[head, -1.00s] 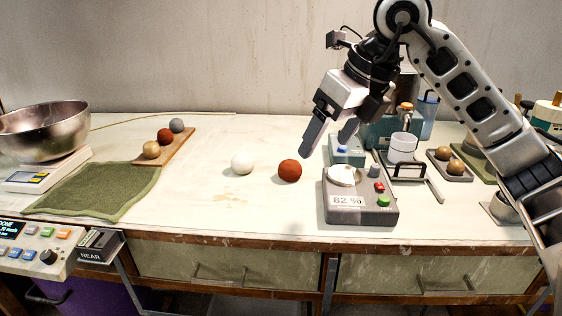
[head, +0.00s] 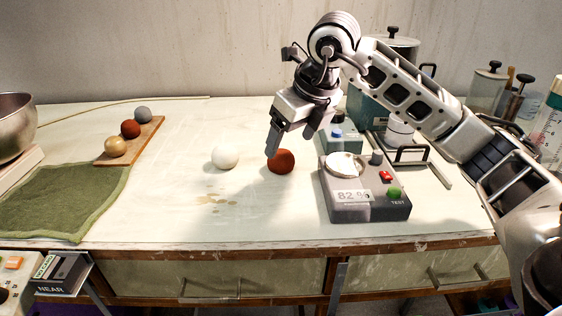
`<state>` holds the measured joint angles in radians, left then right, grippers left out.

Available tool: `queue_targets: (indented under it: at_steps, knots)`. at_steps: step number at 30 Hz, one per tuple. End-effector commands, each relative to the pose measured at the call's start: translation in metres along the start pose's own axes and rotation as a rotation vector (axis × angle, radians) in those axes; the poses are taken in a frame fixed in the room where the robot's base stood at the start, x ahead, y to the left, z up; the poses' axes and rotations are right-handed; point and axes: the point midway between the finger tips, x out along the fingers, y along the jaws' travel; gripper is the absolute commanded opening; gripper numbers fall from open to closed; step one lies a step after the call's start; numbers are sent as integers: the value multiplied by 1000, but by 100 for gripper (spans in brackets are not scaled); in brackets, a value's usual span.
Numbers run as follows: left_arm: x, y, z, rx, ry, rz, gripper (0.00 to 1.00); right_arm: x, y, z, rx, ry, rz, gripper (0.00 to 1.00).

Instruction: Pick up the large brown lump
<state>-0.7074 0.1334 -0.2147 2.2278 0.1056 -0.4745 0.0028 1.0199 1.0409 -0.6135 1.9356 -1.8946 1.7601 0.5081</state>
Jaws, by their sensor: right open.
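A reddish-brown lump (head: 282,163), round like a ball, lies on the pale worktop near the middle of the head view. A white lump (head: 225,157) of similar size lies to its left. My right gripper (head: 290,146) is open, its fingers pointing down at the reddish-brown lump. The left finger overlaps the lump's upper left edge in the picture; I cannot tell whether it touches. A smaller reddish-brown ball (head: 130,129) sits on a wooden board at the left. My left gripper is not in view.
The wooden board (head: 146,138) also holds a tan ball (head: 115,146) and a grey ball (head: 143,114). A grey tester reading 82 % (head: 365,208) stands right of the lump. A green mat (head: 60,205) and metal bowl (head: 14,125) are at the left. The worktop before the lump is clear.

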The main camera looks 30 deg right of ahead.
Motion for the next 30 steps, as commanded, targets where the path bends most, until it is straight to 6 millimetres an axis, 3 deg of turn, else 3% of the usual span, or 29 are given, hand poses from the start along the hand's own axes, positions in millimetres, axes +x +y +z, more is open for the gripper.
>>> queue_targets:
  at_steps: [10,19,20,25,30]
  knots:
    - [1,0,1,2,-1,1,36,46,8,-7,0,3,2,76]
    - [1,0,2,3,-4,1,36,51,7,-6,0,0,1,76]
    - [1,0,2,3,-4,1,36,51,7,-6,0,0,1,71]
    - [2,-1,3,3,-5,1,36,51,7,-6,0,0,1,25]
    - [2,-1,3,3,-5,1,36,50,7,-6,0,-2,1,24]
